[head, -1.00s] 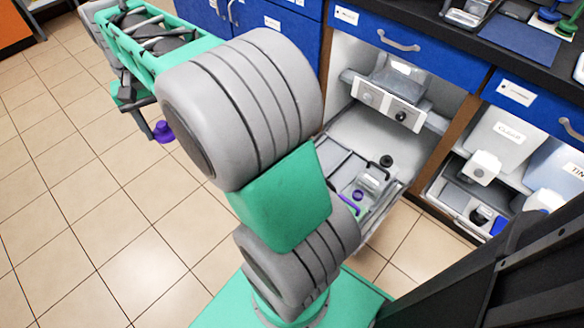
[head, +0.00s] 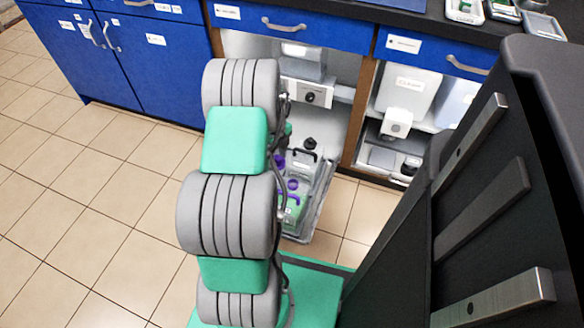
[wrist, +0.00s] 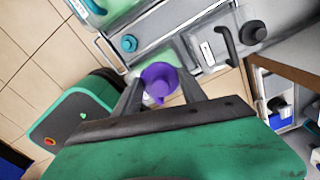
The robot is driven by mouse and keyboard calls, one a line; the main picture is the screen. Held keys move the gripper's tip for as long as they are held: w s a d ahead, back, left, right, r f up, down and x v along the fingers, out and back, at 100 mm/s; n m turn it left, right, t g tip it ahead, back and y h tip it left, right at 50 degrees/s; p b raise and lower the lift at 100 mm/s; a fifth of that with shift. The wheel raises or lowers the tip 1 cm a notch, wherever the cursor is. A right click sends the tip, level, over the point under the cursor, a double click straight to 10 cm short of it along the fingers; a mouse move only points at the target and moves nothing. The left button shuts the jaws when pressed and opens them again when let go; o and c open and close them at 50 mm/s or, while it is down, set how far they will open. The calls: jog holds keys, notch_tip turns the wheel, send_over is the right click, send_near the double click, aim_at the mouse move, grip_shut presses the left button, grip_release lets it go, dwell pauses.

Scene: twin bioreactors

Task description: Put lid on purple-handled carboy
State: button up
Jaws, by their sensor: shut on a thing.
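My gripper (wrist: 160,79) is shut on a purple lid (wrist: 157,87), seen from above between the fingers in the wrist view. In the head view my arm hides most of the gripper. The purple handle (head: 290,198) of a carboy shows just right of my arm, low in the pulled-out tray. Other purple bits show near it, and I cannot tell which of them is the held lid. In the wrist view the gripper and lid hide what lies directly under them, and the purple-handled carboy cannot be made out there.
The pulled-out tray (head: 322,205) stands before the open cabinet. A wooden cabinet divider (head: 361,120) stands to the right. The tiled floor at left is clear.

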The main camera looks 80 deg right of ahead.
jog(key=s+f+m, duration=0.3)
jog(key=s+m, duration=0.1)
jog(key=s, duration=0.2)
jog(key=b, duration=0.5)
send_over(292, 183)
notch_tip(292, 183, down, 6)
jog(key=shift+s+r, duration=0.1)
jog(key=shift+s, duration=0.05)
jog(key=shift+f, duration=0.4)
jog(key=shift+f, duration=0.5)
dwell(0.5)
jog(key=o, duration=1.5)
jog(key=shift+o, duration=0.6)
jog(key=o, duration=0.4)
